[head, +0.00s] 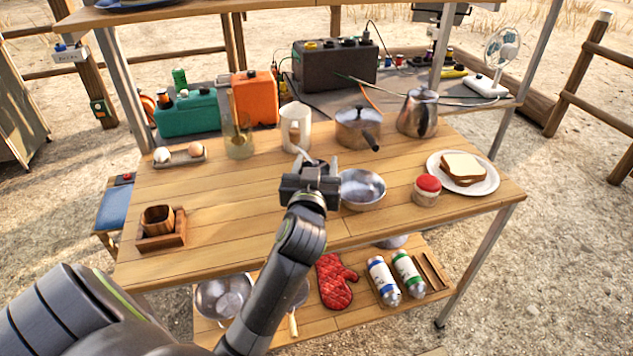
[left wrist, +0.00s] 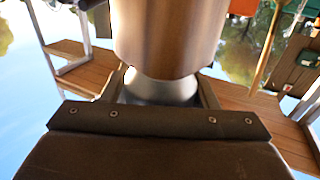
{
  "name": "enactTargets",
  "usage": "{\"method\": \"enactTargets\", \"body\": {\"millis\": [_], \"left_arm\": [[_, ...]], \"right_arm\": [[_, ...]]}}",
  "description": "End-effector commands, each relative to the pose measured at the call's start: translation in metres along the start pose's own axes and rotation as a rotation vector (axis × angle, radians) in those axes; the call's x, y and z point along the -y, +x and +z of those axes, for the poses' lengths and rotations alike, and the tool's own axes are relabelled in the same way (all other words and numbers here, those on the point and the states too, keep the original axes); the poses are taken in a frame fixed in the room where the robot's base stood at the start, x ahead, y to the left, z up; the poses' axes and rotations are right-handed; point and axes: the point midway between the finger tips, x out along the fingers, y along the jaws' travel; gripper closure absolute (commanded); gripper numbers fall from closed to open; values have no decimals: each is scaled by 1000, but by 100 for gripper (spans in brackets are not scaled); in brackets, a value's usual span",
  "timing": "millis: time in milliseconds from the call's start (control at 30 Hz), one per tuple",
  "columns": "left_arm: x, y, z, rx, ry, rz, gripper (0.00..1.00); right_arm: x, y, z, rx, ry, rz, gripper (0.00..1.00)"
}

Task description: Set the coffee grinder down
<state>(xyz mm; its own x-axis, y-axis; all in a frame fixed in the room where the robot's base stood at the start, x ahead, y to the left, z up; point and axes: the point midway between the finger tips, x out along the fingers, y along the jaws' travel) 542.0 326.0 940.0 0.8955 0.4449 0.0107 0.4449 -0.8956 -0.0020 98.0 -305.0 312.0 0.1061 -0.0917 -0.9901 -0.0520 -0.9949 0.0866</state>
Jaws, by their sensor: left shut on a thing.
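My left gripper (head: 312,172) is over the middle of the wooden table (head: 236,207), just left of a metal bowl. It is shut on the coffee grinder, which my gripper mostly hides in the head view; only a thin pale part shows above the jaws. In the left wrist view the grinder (left wrist: 170,35) is a brownish metallic cylinder with a narrower silver section close to the jaws. I cannot tell whether its bottom touches the table. My right gripper is not in view.
The metal bowl (head: 362,188) stands close to the right of my gripper. A clear jar (head: 296,128), a lidded pot (head: 357,130) and a kettle (head: 418,114) stand behind. A red-lidded jar (head: 427,190) and a sandwich plate (head: 487,184) are at right. The table's left front is mostly clear.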

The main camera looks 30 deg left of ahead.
Motion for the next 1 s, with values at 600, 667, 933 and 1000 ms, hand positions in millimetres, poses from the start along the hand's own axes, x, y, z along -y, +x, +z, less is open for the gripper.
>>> {"method": "enactTargets", "body": {"millis": [600, 667, 933, 1000], "left_arm": [[-1, -1, 38, -3, 0, 3, 100], [-1, -1, 40, -3, 0, 3, 100], [0, -1, 40, 0, 0, 2, 24], [0, -1, 39, 0, 1, 2, 24]], "right_arm": [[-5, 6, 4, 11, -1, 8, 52], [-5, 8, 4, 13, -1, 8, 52], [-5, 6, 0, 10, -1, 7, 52], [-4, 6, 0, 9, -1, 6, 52]]}}
